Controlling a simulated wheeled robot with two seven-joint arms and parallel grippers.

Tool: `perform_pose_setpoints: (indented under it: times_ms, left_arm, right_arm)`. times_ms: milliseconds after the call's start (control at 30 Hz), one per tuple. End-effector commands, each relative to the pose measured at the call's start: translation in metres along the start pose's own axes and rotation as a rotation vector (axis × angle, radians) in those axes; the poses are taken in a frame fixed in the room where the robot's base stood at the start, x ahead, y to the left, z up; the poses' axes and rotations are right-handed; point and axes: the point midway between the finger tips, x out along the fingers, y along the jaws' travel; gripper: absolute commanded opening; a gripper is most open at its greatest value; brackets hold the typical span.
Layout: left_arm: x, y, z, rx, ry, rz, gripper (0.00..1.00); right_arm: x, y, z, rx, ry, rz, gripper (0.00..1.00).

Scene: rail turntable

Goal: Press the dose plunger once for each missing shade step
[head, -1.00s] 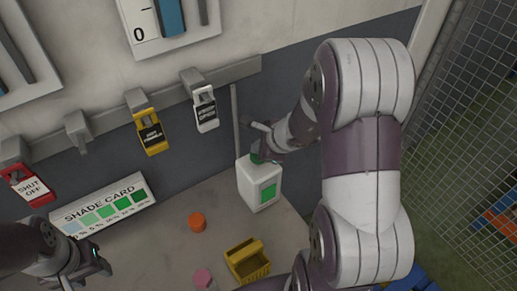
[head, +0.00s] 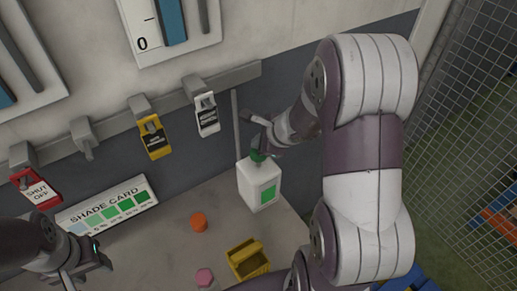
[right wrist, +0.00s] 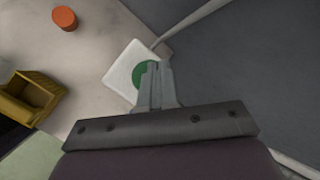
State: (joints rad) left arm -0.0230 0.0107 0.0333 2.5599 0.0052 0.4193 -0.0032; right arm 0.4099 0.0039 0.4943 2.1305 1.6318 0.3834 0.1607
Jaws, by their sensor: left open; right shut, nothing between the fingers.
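The dose bottle (head: 256,190) is a white block with a green square on its front and a green plunger (head: 258,156) on top. In the right wrist view the bottle (right wrist: 120,75) shows from above with its round green plunger top (right wrist: 141,75). My right gripper (head: 268,152) is shut and empty at the plunger; its fingertips (right wrist: 152,68) overlap the plunger top, and I cannot tell if they touch it. The shade card (head: 108,205) leans at the back left, with a row of swatches from pale blue to dark green. My left gripper (head: 95,262) is open and empty in front of the card.
An orange cylinder (head: 199,222), a pink piece (head: 205,277) and a yellow bin (head: 247,260) stand on the table. Red (head: 36,187), yellow (head: 153,138) and white (head: 207,115) tags hang from the wall rail. A thin grey rod (head: 236,130) rises behind the bottle. A mesh fence is at right.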

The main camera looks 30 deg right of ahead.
Motion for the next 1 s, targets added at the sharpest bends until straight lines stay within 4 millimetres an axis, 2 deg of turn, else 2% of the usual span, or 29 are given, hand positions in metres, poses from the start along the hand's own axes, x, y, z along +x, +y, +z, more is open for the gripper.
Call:
perform_pose_setpoints:
  times_ms: [267,700,1000]
  left_arm:
    - [-0.004,0.0,0.0,0.0,0.0,0.0,0.49]
    - [-0.043,0.0,-0.005,0.0,0.0,0.0,0.49]
    - [-0.043,0.0,-0.005,0.0,0.0,0.0,0.49]
  right_arm:
    - [-0.004,-0.002,0.002,0.0,-0.001,-0.001,0.0]
    - [-0.039,-0.021,0.021,-0.001,-0.001,-0.002,0.0]
    - [-0.04,-0.022,0.021,-0.001,-0.001,-0.001,0.0]
